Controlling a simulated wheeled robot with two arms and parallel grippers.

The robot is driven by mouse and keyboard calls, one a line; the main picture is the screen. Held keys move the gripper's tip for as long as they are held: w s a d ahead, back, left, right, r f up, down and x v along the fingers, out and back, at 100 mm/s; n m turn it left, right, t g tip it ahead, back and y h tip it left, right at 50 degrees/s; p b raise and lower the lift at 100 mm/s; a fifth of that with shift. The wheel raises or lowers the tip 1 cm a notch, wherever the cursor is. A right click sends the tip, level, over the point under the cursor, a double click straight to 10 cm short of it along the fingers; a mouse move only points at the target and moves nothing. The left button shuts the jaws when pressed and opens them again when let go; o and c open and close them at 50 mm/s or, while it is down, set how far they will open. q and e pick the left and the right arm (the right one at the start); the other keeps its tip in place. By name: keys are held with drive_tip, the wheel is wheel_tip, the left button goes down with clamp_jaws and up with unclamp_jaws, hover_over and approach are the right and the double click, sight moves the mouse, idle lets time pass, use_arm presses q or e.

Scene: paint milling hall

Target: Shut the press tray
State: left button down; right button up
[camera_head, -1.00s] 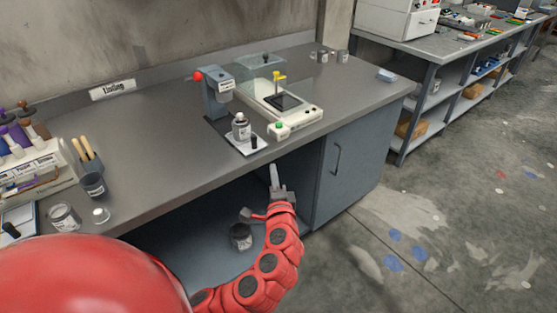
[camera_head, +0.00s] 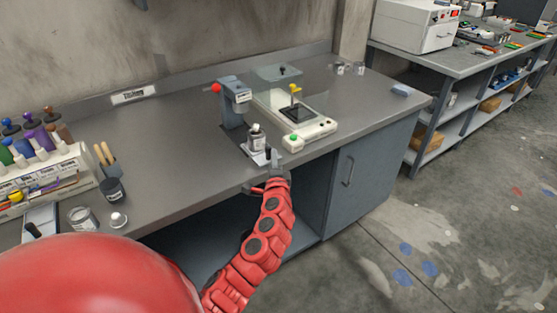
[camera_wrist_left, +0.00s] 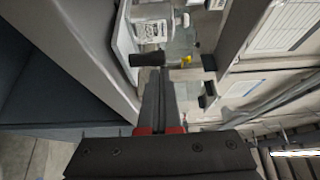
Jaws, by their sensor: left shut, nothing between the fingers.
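The press (camera_head: 232,104) is a grey stand with a red knob on the counter. Its white tray (camera_head: 247,152) sticks out at the foot, towards the counter's front edge. A labelled bottle (camera_head: 256,139) stands on the tray, and a black handle (camera_head: 268,153) is at its front. My left gripper (camera_head: 275,160) is shut and empty at the counter edge, right by the handle. In the left wrist view the fingers (camera_wrist_left: 158,85) reach to the black handle (camera_wrist_left: 145,60); I cannot tell whether they touch. My right gripper is not in view.
A cream device (camera_head: 310,132) with a green button stands just right of the tray. A paint rack (camera_head: 45,175), a dark cup (camera_head: 113,190) and jars are at the left. The middle of the counter (camera_head: 175,145) is clear. A cabinet (camera_head: 360,180) stands below.

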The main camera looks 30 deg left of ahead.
sight(258, 144)
use_arm(q)
drive_tip(key=w+a, duration=0.1)
drive_tip(key=a, duration=0.2)
drive_tip(key=w+a, duration=0.1)
drive_tip(key=a, duration=0.1)
drive_tip(key=w+a, duration=0.1)
drive_tip(key=a, duration=0.2)
drive_tip(key=shift+w+a+f+b, duration=0.1)
drive_tip(key=shift+w+a+b, duration=0.15)
drive_tip(key=shift+a+b, duration=0.15)
drive_tip(key=shift+w+a, duration=0.25)
drive_tip(key=shift+a, duration=0.25)
drive_tip(key=shift+r, duration=0.2)
drive_tip(key=shift+a, duration=0.1)
